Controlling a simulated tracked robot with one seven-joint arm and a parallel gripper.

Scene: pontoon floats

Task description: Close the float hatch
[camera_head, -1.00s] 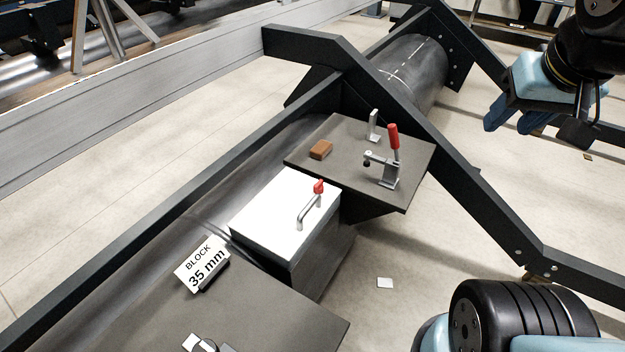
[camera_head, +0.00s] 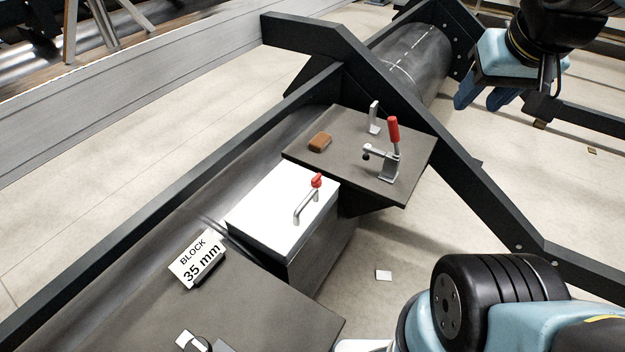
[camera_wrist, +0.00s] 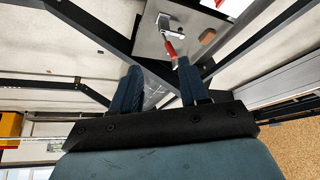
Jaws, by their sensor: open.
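The float hatch shows in the head view as a white lid (camera_head: 275,212) lying flat on a dark box (camera_head: 318,247), with no clear gap visible. A bare metal handle (camera_head: 306,206) and a red knob (camera_head: 317,180) sit on the lid. My gripper (camera_head: 480,103) is open and empty at the upper right, well apart from the lid. In the wrist view, its two blue fingers (camera_wrist: 160,70) are spread, with nothing between them.
A grey plate beside the lid carries a red-handled toggle clamp (camera_head: 390,150), a brown block (camera_head: 320,142) and a metal bracket (camera_head: 374,117). A dark frame beam (camera_head: 470,180) runs between my gripper and the lid.

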